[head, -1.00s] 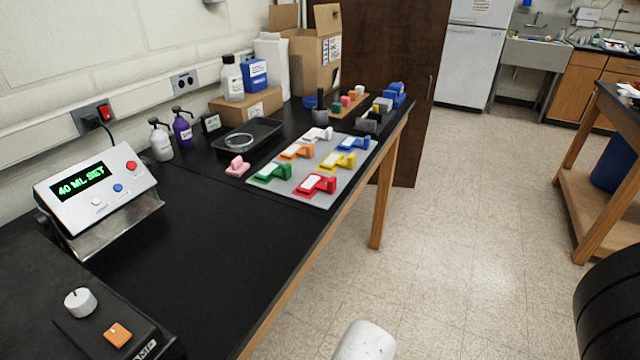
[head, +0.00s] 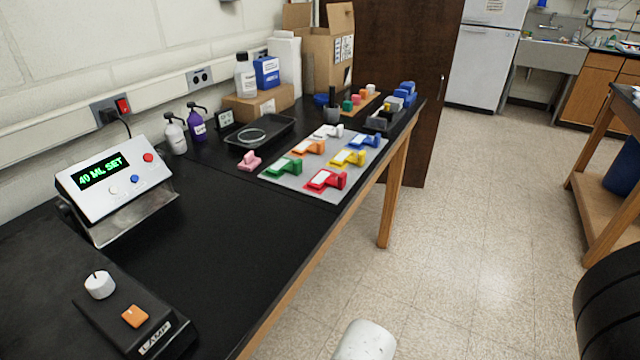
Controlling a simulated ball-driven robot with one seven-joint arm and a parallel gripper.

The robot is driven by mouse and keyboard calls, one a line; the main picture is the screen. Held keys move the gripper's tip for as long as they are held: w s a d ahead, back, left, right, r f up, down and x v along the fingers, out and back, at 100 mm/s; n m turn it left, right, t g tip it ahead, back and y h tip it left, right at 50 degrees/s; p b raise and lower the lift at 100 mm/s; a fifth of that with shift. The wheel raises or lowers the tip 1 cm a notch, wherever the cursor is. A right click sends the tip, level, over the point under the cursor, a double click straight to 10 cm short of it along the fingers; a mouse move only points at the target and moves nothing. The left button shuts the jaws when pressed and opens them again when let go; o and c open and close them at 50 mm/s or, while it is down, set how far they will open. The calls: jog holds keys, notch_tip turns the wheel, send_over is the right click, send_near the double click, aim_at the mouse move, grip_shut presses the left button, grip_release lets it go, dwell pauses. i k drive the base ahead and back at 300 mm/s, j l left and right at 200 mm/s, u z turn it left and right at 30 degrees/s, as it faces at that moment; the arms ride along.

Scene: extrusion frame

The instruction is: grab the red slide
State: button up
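The red slide (head: 322,180) lies at the near right corner of a light grey mat (head: 303,192) on the black bench. It has a flat red part with a white label and a raised red block at its right end. Green, orange, yellow, blue and white slides of like shape lie on the same mat. The green slide (head: 282,167) is to its left and the yellow slide (head: 348,157) is behind it. Nothing touches the red slide from above. My gripper is not in view.
A pink piece (head: 249,162) and a black tray (head: 260,134) sit left of the mat. A display box (head: 117,182) and lamp control (head: 135,318) stand at the left on the bench (head: 230,240). The bench front is clear, with open floor (head: 440,250) to the right.

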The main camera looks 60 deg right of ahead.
aim_at(325, 177)
jog(key=l+u, duration=0.15)
jog(key=u, duration=0.25)
jog(key=l+u, duration=0.1)
jog(key=u, duration=0.3)
jog(key=l+u, duration=0.15)
jog(key=u, duration=0.2)
jog(key=l+u, duration=0.15)
jog(key=u, duration=0.25)
jog(key=k+l+u, duration=0.4)
jog(key=l, duration=0.3)
jog(key=k+l+u, duration=0.4)
jog(key=l, duration=0.2)
jog(key=k+l+u, duration=0.4)
jog(key=k, duration=0.2)
